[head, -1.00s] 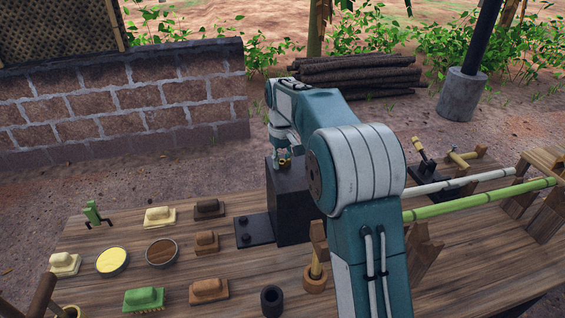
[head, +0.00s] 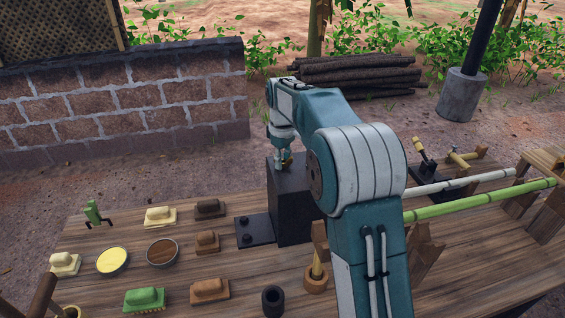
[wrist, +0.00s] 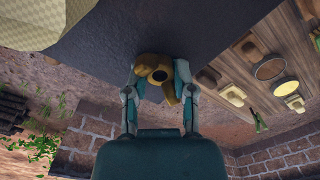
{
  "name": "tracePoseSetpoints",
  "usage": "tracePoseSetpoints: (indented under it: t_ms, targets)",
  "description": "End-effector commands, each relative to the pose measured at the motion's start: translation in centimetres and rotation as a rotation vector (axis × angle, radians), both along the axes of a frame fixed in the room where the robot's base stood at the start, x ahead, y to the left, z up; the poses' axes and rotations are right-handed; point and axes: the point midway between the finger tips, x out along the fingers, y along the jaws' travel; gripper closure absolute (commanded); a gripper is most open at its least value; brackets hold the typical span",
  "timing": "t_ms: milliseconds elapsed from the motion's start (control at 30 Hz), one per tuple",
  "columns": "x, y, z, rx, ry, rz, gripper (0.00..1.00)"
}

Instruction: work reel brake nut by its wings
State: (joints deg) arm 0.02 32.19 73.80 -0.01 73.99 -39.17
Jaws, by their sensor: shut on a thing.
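The brass-coloured brake nut (wrist: 158,74) shows in the wrist view with a round dark bore and wings. My gripper (wrist: 156,86) has one finger on each side of it and is shut on it. One wing points down toward my palm. The nut sits against the dark face of the black block (head: 289,205), which stands on the table. In the head view only a small bit of the nut (head: 288,161) shows beside my gripper (head: 283,166), at the top of the block. A reel is not clearly recognisable in either view.
Several brushes, such as the green one (head: 145,299), a bowl of brown stuff (head: 162,252) and a yellow disc (head: 112,261) lie left on the wooden table (head: 110,236). A green pole (head: 480,199) and a white pole (head: 460,186) lie across stands at right.

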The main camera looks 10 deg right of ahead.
Motion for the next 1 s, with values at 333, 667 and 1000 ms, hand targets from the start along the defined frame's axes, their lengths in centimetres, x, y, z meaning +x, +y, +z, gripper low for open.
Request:
tracePoseSetpoints:
  t_ms: [333,667,1000]
  targets:
    - [0.05,0.03,-0.07,0.000,0.000,0.465,1.00]
    - [0.02,0.03,-0.01,0.001,0.000,0.460,0.26]
    - [0.04,0.03,0.82,-0.001,-0.002,0.459,0.26]
